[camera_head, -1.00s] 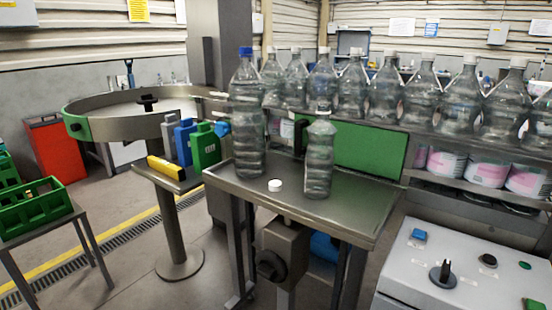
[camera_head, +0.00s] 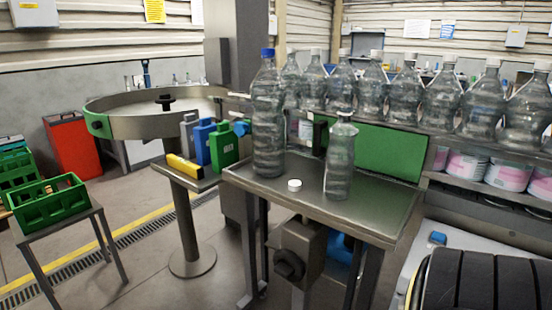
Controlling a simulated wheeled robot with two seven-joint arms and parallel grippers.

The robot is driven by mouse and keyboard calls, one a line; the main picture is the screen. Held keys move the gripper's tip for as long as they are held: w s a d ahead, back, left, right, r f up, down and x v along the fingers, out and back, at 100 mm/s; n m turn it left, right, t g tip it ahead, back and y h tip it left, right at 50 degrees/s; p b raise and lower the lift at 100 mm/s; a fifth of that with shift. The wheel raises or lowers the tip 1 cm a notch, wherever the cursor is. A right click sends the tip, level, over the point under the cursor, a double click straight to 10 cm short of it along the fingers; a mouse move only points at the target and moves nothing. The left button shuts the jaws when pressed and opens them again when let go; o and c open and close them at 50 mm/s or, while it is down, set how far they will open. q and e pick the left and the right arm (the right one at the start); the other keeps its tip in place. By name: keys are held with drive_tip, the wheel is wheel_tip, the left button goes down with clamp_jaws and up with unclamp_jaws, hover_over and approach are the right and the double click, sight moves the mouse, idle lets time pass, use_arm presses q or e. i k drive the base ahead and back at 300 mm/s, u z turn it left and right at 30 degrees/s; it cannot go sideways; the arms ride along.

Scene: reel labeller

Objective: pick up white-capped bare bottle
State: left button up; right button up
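Several clear, white-capped bottles stand in a row on the shelf behind the table, one of them near the right (camera_head: 484,105); I see no labels on them. On the metal table (camera_head: 300,200) stands a tall clear bottle with a blue cap (camera_head: 268,120). To its right is a shorter clear bottle (camera_head: 340,160); I cannot tell whether its pale top is a cap. A loose white cap (camera_head: 294,185) lies on the table between and in front of these two. Neither of my grippers is in view.
A dark ribbed shape (camera_head: 480,285), perhaps part of my arm, covers much of the grey cabinet at lower right. Pink-banded reels (camera_head: 480,163) sit below the bottle shelf. A round metal turntable (camera_head: 150,125) and a green crate (camera_head: 48,200) stand left.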

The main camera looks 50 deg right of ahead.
sight(340, 154)
drive_tip(key=u, duration=0.05)
drive_tip(key=i, duration=1.5)
drive_tip(key=z, duration=3.05)
